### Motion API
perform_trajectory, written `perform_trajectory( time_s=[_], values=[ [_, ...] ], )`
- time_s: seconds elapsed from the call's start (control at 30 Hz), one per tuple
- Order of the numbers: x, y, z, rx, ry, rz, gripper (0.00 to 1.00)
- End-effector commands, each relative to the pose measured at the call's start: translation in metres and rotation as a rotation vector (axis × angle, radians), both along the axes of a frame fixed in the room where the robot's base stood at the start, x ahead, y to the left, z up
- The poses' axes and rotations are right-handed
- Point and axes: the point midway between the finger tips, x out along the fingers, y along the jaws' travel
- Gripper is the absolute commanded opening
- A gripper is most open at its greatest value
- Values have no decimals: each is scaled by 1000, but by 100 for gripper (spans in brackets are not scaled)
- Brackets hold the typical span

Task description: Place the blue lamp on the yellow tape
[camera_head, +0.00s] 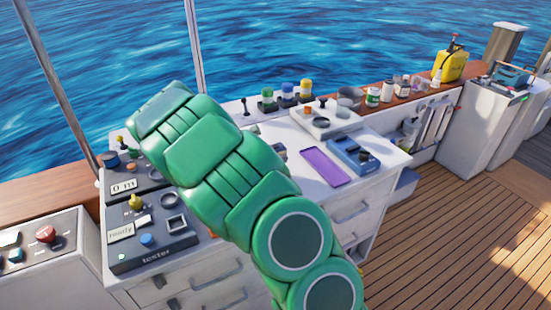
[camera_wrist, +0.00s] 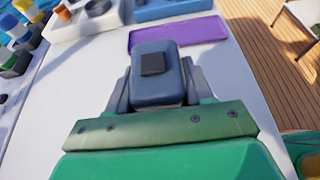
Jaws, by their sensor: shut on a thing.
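My gripper (camera_wrist: 156,95) has its grey fingers on either side of a dark blue block (camera_wrist: 153,88) with a black square on its face, and is shut on it. I cannot tell whether this block is the blue lamp. In the head view my green arm hides most of the gripper. A small blue lamp-like piece (camera_head: 287,91) stands between a green and a yellow one at the bench's back edge; it also shows in the wrist view (camera_wrist: 14,27). I make out no yellow tape in either view.
A purple rectangle (camera_head: 325,167) lies on the white bench, beside a blue device (camera_head: 353,154) and a grey panel (camera_head: 325,119). A dark tester box (camera_head: 153,246) stands at the left. Bottles (camera_head: 373,97) line the wooden ledge.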

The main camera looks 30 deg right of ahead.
Motion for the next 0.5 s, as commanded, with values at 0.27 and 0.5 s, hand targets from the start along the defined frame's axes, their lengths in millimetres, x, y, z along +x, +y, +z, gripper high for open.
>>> perform_trajectory(
  time_s=[0.27,0.5],
  values=[
    [0,0,-15,-1,0,0,14],
    [0,0,-17,-1,1,0,14]
  ],
)
